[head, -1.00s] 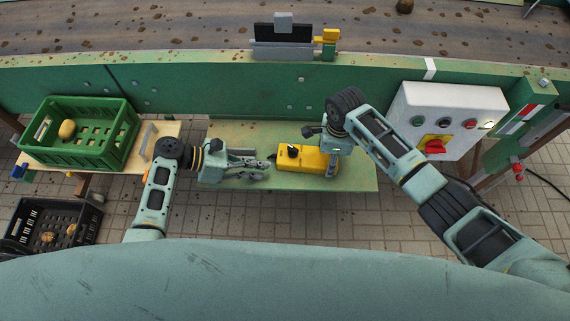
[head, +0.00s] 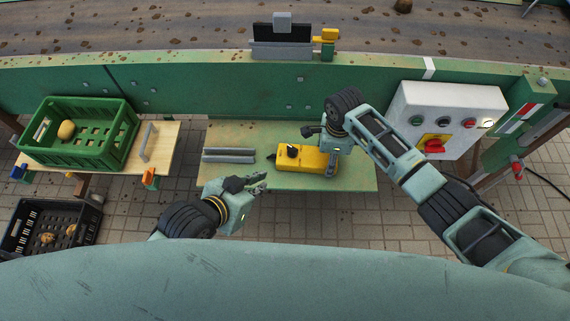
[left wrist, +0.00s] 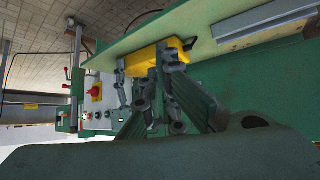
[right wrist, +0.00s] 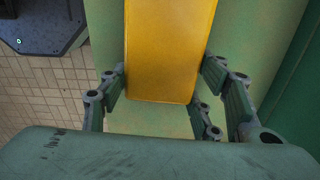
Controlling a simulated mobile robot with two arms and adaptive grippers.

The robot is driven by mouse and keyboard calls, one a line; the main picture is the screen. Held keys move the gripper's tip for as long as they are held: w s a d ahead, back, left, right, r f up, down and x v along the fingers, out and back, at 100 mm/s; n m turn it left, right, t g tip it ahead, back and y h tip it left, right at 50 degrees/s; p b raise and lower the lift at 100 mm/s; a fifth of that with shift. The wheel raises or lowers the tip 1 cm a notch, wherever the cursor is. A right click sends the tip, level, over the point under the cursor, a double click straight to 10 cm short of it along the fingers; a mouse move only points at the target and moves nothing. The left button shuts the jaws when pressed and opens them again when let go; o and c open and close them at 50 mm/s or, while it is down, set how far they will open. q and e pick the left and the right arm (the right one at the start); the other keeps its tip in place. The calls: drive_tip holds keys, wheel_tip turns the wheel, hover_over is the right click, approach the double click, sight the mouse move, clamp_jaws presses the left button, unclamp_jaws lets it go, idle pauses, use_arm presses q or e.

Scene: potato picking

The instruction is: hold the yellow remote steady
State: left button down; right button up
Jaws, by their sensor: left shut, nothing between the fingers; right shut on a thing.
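The yellow remote (head: 301,159) lies on the green shelf, with a black knob on its top. In the right wrist view the remote (right wrist: 168,50) sits between the fingers of my right gripper (right wrist: 172,88). My right gripper (head: 333,158) is shut on its right end. My left gripper (head: 262,181) is shut and empty, in front of the shelf's near edge and to the lower left of the remote. The remote also shows beyond the left fingers in the left wrist view (left wrist: 150,58).
The green shelf (head: 350,180) also bears grey rails (head: 229,155) at its left. A green crate (head: 115,140) with a potato stands on a wooden board to the left. A black crate (head: 80,205) sits lower left. A white control box (head: 460,105) stands right.

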sight(301, 161)
use_arm(q)
drive_tip(key=x, duration=0.9)
drive_tip(key=shift+w+d, duration=0.1)
drive_tip(key=shift+d, duration=0.05)
drive_tip(key=w+d, duration=0.1)
drive_tip(key=w, duration=0.2)
drive_tip(key=shift+d+f, duration=0.2)
drive_tip(key=shift+d, duration=0.2)
drive_tip(key=shift+w+d, duration=0.25)
drive_tip(key=shift+w, duration=0.15)
drive_tip(key=shift+w+d, duration=0.2)
drive_tip(key=shift+d, duration=0.3)
drive_tip(key=shift+w+d, duration=0.15)
drive_tip(key=shift+d, duration=0.8)
drive_tip(key=shift+r, duration=0.1)
use_arm(e)
drive_tip(key=shift+a, duration=0.1)
